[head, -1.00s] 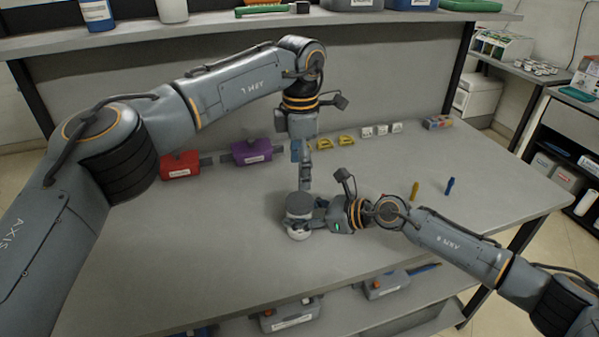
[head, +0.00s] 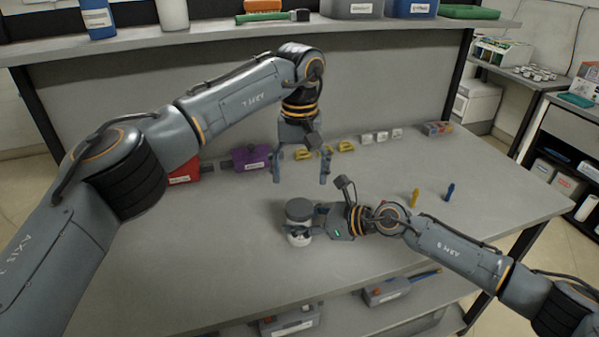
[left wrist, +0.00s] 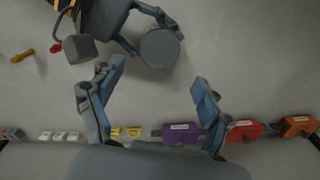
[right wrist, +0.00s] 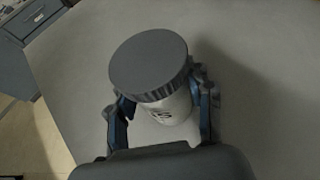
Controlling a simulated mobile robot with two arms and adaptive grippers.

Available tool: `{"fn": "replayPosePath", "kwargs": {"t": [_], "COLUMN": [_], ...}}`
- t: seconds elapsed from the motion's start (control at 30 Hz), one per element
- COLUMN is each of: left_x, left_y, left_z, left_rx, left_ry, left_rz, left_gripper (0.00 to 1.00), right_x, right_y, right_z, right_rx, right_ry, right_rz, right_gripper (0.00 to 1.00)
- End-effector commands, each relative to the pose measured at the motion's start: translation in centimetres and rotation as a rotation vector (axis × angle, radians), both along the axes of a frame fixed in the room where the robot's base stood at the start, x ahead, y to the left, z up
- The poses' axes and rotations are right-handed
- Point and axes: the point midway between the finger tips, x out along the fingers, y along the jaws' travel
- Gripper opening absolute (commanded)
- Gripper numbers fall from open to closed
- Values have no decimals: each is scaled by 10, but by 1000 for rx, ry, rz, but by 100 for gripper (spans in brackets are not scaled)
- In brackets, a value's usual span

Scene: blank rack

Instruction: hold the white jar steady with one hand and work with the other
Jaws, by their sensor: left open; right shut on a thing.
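The white jar (head: 299,238) with a dark grey ridged lid (head: 299,208) stands upright on the grey table. My right gripper (head: 312,228) is shut around the jar's white body from the right; the right wrist view shows a finger on each side of the jar (right wrist: 172,118) below the lid (right wrist: 149,67). My left gripper (head: 300,180) is open and empty, pointing down above the table behind the jar. In the left wrist view, its fingers (left wrist: 152,100) are wide apart, and the lid (left wrist: 159,48) shows beyond them, clear of both.
Red (head: 184,172) and purple (head: 250,157) clamp-like items and several yellow pieces (head: 345,146) line the table's back. White blocks (head: 382,136) sit farther right. A yellow (head: 414,197) and a blue (head: 449,191) small item stand right of the jar. The front left table is clear.

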Motion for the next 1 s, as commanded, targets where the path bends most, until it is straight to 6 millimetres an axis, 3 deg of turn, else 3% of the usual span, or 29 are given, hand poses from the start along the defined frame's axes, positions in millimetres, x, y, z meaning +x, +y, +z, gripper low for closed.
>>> {"fn": "replayPosePath", "kwargs": {"t": [0.17,0.6,1.0], "left_x": [0,0,0], "left_y": [0,1,0], "left_z": [-12,-73,-80], "left_rx": [1,0,1], "left_ry": [2,2,-1], "left_rz": [-36,-32,-32], "left_gripper": [78,78,78], "right_x": [-1,-1,-1], "right_y": [0,0,0], "right_z": [-2,-2,-2], "right_rx": [-3,-3,-3], "right_ry": [4,4,4], "right_rz": [1,1,1], "right_gripper": [0,0,0]}}
